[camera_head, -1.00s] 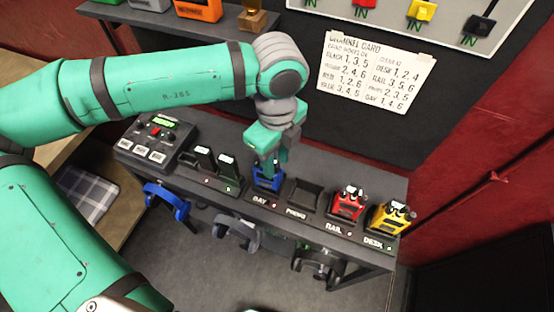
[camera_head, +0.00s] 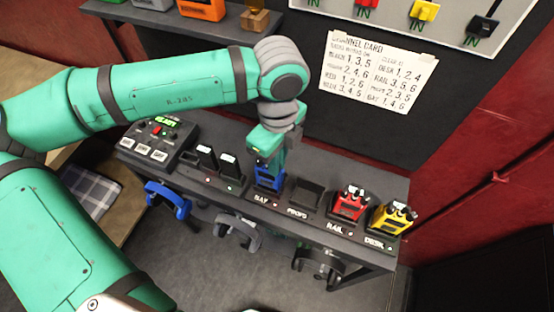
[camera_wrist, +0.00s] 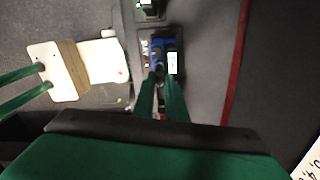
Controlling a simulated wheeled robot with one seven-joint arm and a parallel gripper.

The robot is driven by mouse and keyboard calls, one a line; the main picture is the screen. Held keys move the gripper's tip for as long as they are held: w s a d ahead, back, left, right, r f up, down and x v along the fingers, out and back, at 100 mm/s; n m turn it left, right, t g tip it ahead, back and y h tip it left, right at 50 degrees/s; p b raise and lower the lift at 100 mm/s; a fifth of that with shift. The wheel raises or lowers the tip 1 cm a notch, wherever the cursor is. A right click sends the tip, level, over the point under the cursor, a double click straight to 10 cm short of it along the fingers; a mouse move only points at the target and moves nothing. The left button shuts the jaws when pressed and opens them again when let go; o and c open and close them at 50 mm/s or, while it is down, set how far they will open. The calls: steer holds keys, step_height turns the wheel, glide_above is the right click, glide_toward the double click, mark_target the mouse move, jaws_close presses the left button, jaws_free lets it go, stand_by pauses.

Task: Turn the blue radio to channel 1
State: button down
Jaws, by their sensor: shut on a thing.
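The blue radio (camera_head: 268,184) stands upright in the cradle marked BAY on the dark bench. It also shows in the wrist view (camera_wrist: 160,48), with a small white display on its top at the right. My gripper (camera_head: 271,167) points down onto the radio's top. In the wrist view, my gripper's two green fingers (camera_wrist: 160,78) come together on a small dark part at the radio's near edge, which looks like a knob. The fingers hide most of that part. I cannot read the channel on the display.
A red radio (camera_head: 349,203) and a yellow radio (camera_head: 391,217) stand to the right, past an empty cradle (camera_head: 304,195). Headsets hang at the bench front. A channel card (camera_head: 376,72) is on the wall.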

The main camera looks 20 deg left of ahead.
steer(key=n, duration=0.2)
steer(key=shift+d+n, duration=0.2)
steer(key=shift+n, duration=0.2)
steer(key=shift+s+a+n, duration=0.1)
steer(key=shift+a+n, duration=0.15)
steer(key=shift+n, duration=0.95)
steer(key=c, duration=1.8)
jaws_free()
steer(key=shift+o, duration=0.2)
steer(key=shift+w, duration=0.2)
steer(key=shift+d+r, duration=0.1)
steer(key=shift+r, duration=0.05)
step_height(320, 180, up, 10)
steer(key=shift+r, duration=0.25)
